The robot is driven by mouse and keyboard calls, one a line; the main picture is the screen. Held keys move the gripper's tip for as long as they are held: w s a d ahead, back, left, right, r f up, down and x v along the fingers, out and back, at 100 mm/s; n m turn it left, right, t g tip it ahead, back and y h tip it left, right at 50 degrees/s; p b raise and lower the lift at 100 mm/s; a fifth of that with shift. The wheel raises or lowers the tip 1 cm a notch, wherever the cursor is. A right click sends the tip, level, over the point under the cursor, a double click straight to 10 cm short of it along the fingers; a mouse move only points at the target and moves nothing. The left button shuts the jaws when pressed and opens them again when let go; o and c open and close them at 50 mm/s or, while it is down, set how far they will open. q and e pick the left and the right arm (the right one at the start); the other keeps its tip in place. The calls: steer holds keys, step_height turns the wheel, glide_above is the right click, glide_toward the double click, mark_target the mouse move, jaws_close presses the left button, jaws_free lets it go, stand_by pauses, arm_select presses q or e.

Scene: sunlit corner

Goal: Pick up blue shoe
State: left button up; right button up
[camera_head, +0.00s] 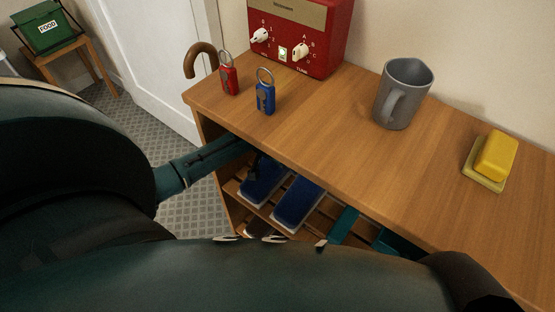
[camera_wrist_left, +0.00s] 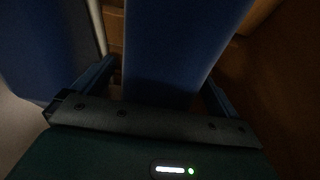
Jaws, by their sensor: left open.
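Two blue shoes with pale soles, a left one (camera_head: 263,184) and a right one (camera_head: 298,203), sit side by side on the shelf under the wooden top. My left gripper (camera_head: 257,163) reaches under the top's edge to the back of the shoes, partly hidden in shadow. In the left wrist view, one blue shoe (camera_wrist_left: 180,45) stands between the spread fingers of my open left gripper (camera_wrist_left: 155,85). The other blue shoe (camera_wrist_left: 40,50) is outside the left finger. It is too dark to tell whether the fingers touch a shoe. My right gripper is not seen.
The wooden top (camera_head: 330,125) overhangs the shelf and my left forearm passes below its edge. On it stand a red box (camera_head: 325,45), red and blue key tags, a grey mug (camera_head: 391,105) and a yellow block (camera_head: 496,155). Teal items (camera_head: 343,224) lie right of the shoes.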

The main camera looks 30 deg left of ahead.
arm_select(q)
steer(key=shift+w+f, duration=0.1)
steer(key=shift+f, duration=0.25)
steer(key=shift+r, duration=0.1)
steer(key=c, duration=1.2)
